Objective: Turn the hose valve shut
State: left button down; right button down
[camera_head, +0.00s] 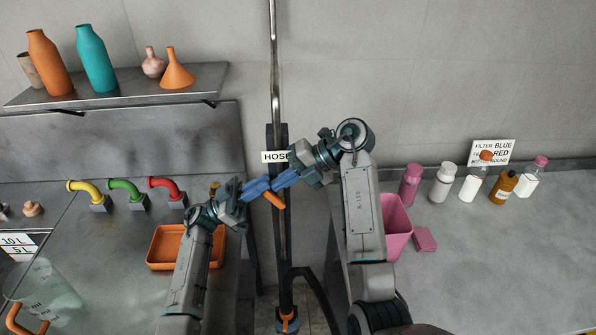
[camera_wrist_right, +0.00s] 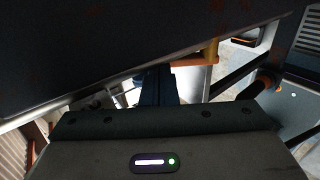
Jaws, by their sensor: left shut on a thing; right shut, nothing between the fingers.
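The hose valve's orange handle (camera_head: 275,200) shows on the vertical pipe below the white HOSE sign (camera_head: 273,157). It slants down to the right. My left gripper (camera_head: 263,186) comes in from the left, its blue fingers shut at the handle's upper end; the exact contact is hard to see. My right gripper (camera_head: 279,182) reaches in from the right, shut and empty, its blue fingertips close to the left ones and just above the handle. In the right wrist view an orange bar (camera_wrist_right: 190,61) lies just beyond my right gripper (camera_wrist_right: 155,80); the valve body is mostly hidden.
A black hose (camera_head: 305,274) curves at the pipe's lower part. An orange tray (camera_head: 165,246) and coloured bent pipes (camera_head: 125,188) are on the left bench. A pink bin (camera_head: 399,228) and several bottles (camera_head: 441,183) stand on the right bench. A shelf (camera_head: 120,88) holds vessels above.

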aim_at(271, 197)
jog(key=shift+a+f, duration=0.3)
jog(key=shift+a, duration=0.1)
jog(key=shift+a+f, duration=0.15)
jog(key=shift+a, duration=0.2)
pick_arm(q)
jog(key=shift+d+r, duration=0.1)
jog(key=shift+d, duration=0.2)
pick_arm(e)
jog(key=shift+f, duration=0.2)
pick_arm(q)
jog(key=c, duration=1.6)
grip_release()
jog(key=shift+c, duration=0.2)
pick_arm(e)
jog(key=shift+a, duration=0.15)
pick_arm(q)
jog(key=shift+o, duration=0.8)
jog(key=shift+a, duration=0.3)
pick_arm(e)
jog(key=shift+a, duration=0.25)
jog(key=shift+d, duration=0.15)
